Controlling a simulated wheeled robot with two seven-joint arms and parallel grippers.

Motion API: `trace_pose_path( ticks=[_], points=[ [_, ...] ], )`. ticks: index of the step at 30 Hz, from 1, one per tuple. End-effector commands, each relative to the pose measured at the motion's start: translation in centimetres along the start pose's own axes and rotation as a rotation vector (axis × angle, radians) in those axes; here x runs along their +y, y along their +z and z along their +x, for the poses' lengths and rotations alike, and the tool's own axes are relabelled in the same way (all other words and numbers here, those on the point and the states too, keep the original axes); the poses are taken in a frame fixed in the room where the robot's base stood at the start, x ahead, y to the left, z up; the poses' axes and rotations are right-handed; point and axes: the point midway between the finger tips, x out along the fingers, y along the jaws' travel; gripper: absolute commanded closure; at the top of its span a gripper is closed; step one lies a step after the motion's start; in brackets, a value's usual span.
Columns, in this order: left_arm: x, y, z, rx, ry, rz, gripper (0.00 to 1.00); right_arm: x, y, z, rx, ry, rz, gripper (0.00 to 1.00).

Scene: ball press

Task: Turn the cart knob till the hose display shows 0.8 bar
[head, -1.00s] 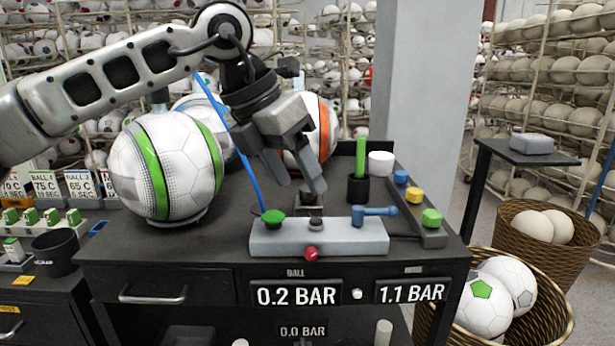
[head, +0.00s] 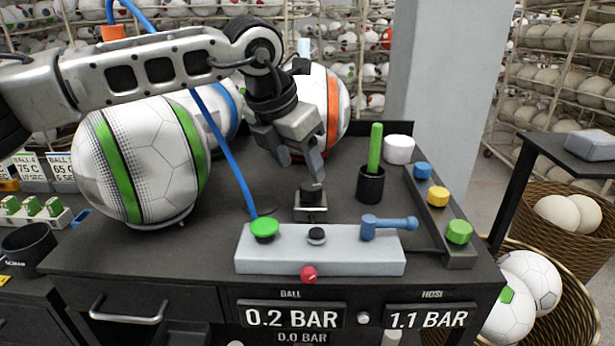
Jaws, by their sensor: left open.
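The hose display (head: 431,317) on the cart front reads 1.1 BAR. The ball display (head: 292,316) beside it reads 0.2 BAR. A black knob (head: 311,194) stands on a small silver base on the cart top, behind the grey valve block (head: 320,262). My left gripper (head: 301,168) is open and empty, pointing down just above and behind this black knob; whether a fingertip touches it I cannot tell. A red knob (head: 308,274) sits on the front of the valve block. My right gripper is not in view.
The valve block carries a green button (head: 264,229) and a blue lever (head: 388,225). A black cup (head: 371,184) with a green stick stands to the right. A green-striped ball (head: 140,162) is at left, an orange-striped ball (head: 331,100) behind. A blue hose (head: 225,150) crosses the cart top.

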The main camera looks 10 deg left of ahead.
Motion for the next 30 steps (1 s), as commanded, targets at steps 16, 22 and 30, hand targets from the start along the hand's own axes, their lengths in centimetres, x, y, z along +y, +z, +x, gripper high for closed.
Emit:
trace_pose_path(
  ticks=[16,22,30],
  points=[
    [0.0,0.0,5.8,-0.001,0.000,0.000,0.43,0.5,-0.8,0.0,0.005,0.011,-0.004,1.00],
    [0.0,0.0,5.8,-0.001,0.000,0.000,0.45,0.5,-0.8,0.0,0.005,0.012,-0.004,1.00],
    [0.0,0.0,5.8,-0.001,0.000,0.000,0.87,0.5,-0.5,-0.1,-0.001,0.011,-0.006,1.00]
  ],
)
